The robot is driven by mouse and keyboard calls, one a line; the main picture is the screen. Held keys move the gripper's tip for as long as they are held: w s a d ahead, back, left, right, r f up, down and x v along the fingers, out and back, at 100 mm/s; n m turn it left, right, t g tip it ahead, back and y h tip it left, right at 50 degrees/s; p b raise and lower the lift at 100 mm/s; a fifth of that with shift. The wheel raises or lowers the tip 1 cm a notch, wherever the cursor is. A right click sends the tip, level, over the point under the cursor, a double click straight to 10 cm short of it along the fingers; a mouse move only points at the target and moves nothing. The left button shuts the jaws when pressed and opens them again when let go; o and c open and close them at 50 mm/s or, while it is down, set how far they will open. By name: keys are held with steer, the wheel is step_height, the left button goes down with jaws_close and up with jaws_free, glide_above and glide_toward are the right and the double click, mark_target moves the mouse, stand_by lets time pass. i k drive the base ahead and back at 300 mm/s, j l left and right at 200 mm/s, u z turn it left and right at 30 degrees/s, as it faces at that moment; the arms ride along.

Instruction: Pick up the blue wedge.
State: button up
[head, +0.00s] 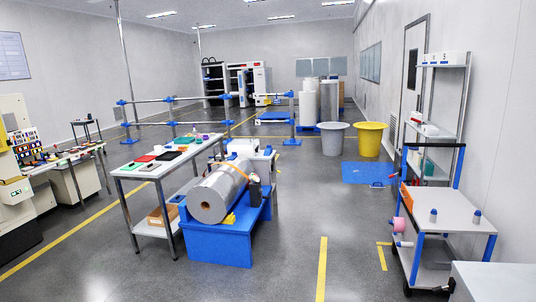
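I cannot make out a blue wedge for sure at this distance. A white-topped table (128,172) left of centre bears small items, among them a red flat piece (146,158), a green one and black ones; any wedge among them is too small to tell. A grey trolley (455,222) at the right bears two small grey pieces with blue tops (477,214), whose shape I cannot tell. My gripper is not in view.
A large grey roll (215,192) lies on a blue stand (218,243) against the table. Blue-jointed rails (170,99) stand behind. A grey bin (333,140) and yellow bin (371,139) stand by a blue floor mat (368,173). Floor (300,230) between stand and trolley is clear.

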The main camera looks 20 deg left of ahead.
mark_target(268, 151)
steer(key=i+l+z, duration=0.1)
steer(key=i, duration=6)
steer(key=i+l+u, duration=0.1)
steer(key=i+u, duration=0.3)
steer(key=i+l+u, duration=0.25)
steer(key=i+u, duration=0.2)
steer(key=i, duration=0.15)
steer(key=i+l+u, duration=0.8)
steer(key=l+u, duration=0.15)
steer(key=i+l+u, duration=0.3)
steer(key=l, duration=0.15)
steer(key=l+u, duration=0.55)
steer(key=l, duration=0.25)
steer(key=i+l+u, duration=0.45)
steer(key=i, duration=0.25)
steer(key=i+l+u, duration=0.5)
steer(key=l, duration=0.4)
steer(key=i+j, duration=0.05)
steer(key=i, duration=0.05)
